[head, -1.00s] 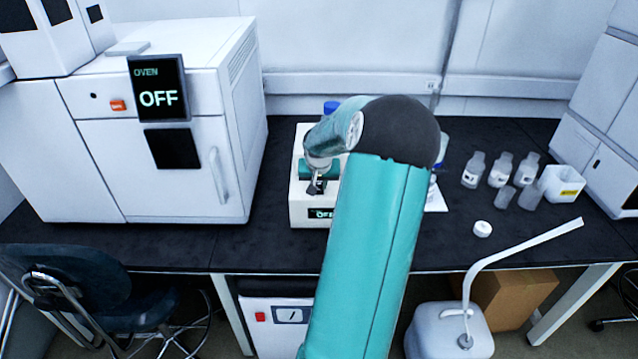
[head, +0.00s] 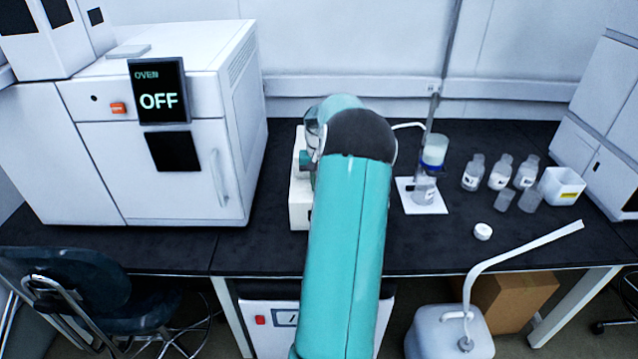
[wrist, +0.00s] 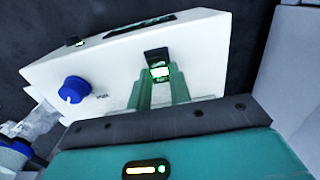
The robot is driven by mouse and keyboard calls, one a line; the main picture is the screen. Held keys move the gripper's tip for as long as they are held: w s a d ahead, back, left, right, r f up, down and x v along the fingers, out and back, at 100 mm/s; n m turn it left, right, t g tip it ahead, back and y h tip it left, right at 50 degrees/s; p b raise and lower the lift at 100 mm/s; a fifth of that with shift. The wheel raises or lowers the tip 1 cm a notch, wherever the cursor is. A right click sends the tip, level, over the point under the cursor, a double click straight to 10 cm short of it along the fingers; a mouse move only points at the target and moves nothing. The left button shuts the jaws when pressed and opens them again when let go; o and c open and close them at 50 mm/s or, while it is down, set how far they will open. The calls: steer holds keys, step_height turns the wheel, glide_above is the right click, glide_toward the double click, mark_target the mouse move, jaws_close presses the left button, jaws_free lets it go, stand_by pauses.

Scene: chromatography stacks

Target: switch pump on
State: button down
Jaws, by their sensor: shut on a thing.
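The pump is a white box (head: 299,205) on the dark bench, mostly hidden behind my arm in the head view. In the wrist view its white casing (wrist: 205,40) fills the upper part, with a blue knob (wrist: 74,90) and a small black switch (wrist: 157,55). A bright white patch edged in green shows at the switch. My gripper (wrist: 160,80) has its teal fingers at the switch, shut on it. The fingers hide part of the switch, so I cannot tell its position. The pump's dark display (wrist: 140,23) is too oblique to read.
A white oven (head: 165,130) reading OFF stands left of the pump. A filter flask (head: 433,160) stands just right of my arm, several bottles (head: 500,171) farther right. A white cap (head: 482,230) lies near the bench front. A chair (head: 85,280) is at lower left.

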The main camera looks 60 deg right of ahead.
steer(key=c, duration=1.3)
jaws_free()
steer(key=shift+r, duration=0.15)
step_height(320, 180, up, 14)
steer(key=shift+f, duration=0.2)
